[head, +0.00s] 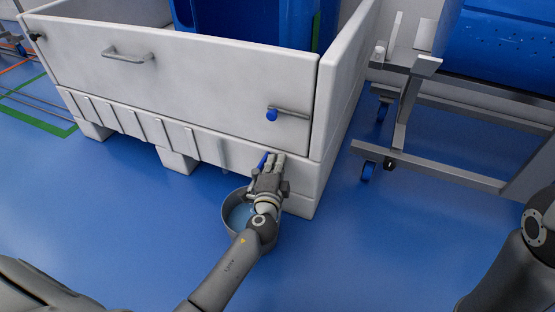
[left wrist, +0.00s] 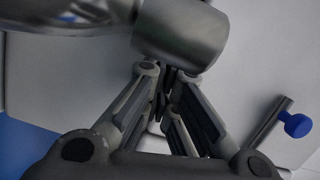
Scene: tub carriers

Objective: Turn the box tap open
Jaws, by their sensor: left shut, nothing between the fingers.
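The large off-white box (head: 200,85) stands on the blue floor. The tap's blue handle (head: 262,161) shows low on its front wall, at the left side of my left gripper (head: 274,160). The gripper hides most of the tap. My left gripper's fingers are shut with nothing between them; they also show in the left wrist view (left wrist: 167,75), close to a grey metal cylinder (left wrist: 178,32). I cannot tell whether this cylinder is part of the tap or whether the fingers touch the handle. My right gripper is out of view.
A round metal bucket (head: 229,226) with bluish contents stands below the tap, partly behind my left arm. A latch with a blue knob (head: 271,115) sits above on the box; the knob shows in the left wrist view (left wrist: 298,125). A wheeled metal frame (head: 430,165) stands at right.

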